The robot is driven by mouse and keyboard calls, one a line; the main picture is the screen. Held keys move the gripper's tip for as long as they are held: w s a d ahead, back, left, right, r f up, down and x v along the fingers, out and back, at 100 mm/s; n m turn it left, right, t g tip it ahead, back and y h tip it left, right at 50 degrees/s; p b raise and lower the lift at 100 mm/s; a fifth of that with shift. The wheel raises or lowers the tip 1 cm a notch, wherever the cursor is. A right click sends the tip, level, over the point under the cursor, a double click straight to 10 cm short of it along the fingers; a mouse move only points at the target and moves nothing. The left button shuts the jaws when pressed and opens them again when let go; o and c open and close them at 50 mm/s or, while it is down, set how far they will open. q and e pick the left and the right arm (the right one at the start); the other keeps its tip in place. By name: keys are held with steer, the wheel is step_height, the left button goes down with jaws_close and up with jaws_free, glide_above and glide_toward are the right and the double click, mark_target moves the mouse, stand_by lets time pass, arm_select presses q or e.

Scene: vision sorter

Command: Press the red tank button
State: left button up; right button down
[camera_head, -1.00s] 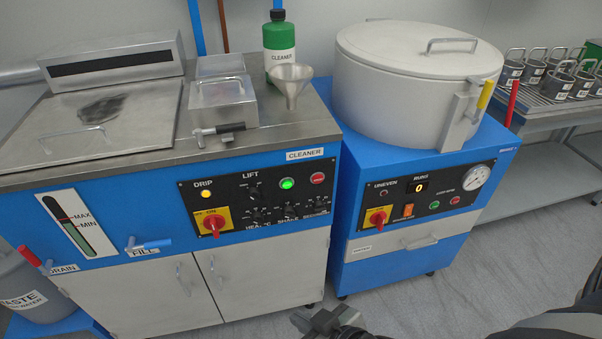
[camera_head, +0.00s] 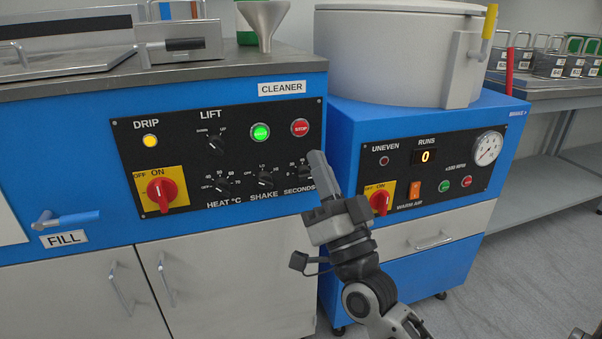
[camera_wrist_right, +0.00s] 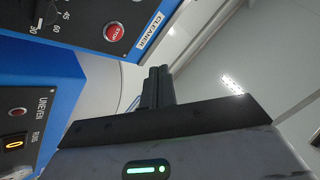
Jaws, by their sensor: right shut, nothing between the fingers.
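The red STOP button (camera_head: 300,128) is on the black control panel of the blue cleaner tank, right of the lit green button (camera_head: 260,132). It also shows in the right wrist view (camera_wrist_right: 114,32), up and left of the fingertips. My right gripper (camera_head: 318,158) is shut and empty, its fingers pointing up. In the head view its fingertips appear just below and right of the red button and cover part of the SECONDS dial. In the wrist view the fingers (camera_wrist_right: 156,78) are together and apart from the button. My left gripper is not in view.
A red ON/OFF switch (camera_head: 161,190) and several black dials share the panel. The blue machine with a round drum (camera_head: 395,50) stands close on the right, with its own red switch (camera_head: 379,200). A funnel (camera_head: 264,22) stands on the tank top.

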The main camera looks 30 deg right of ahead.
mark_target(300, 128)
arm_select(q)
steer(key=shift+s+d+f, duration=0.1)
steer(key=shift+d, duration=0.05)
arm_select(e)
steer(key=shift+s+d+r+m+t+h, duration=0.25)
steer(key=shift+d+m+t+h, duration=0.2)
steer(key=shift+m+h, duration=0.25)
